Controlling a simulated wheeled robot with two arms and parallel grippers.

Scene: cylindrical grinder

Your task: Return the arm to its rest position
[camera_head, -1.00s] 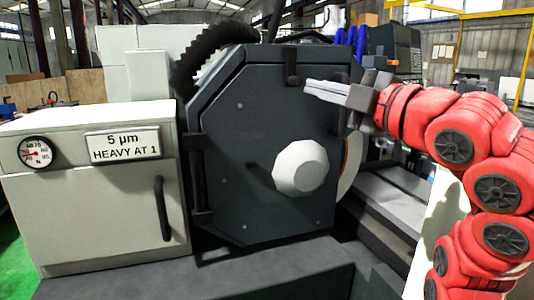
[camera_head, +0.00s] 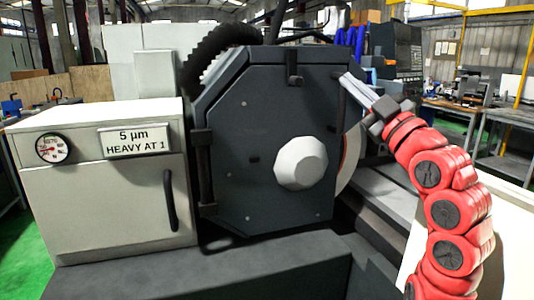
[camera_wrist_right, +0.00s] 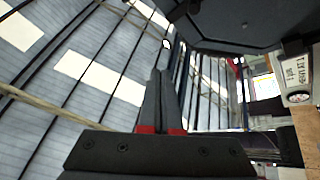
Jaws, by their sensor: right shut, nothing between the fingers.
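My right gripper (camera_head: 360,92) is at the end of the red right arm (camera_head: 440,205) in the head view. It points up and to the left, beside the upper right edge of the grinder's dark octagonal cover (camera_head: 235,135). Its fingers are together and hold nothing. In the right wrist view the closed fingers (camera_wrist_right: 160,100) point up toward the roof, with the dark cover above and to the right. Whether the fingertips touch the cover is hard to tell. My left gripper is in neither view.
A white cabinet (camera_head: 100,210) with a dial gauge (camera_head: 53,148) and a "5 µm HEAVY AT 1" sign (camera_head: 136,140) stands left. A white faceted knob (camera_head: 300,163) sticks out from the cover. Workbenches (camera_head: 510,117) stand at the back right. Grey machine bed lies below the arm.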

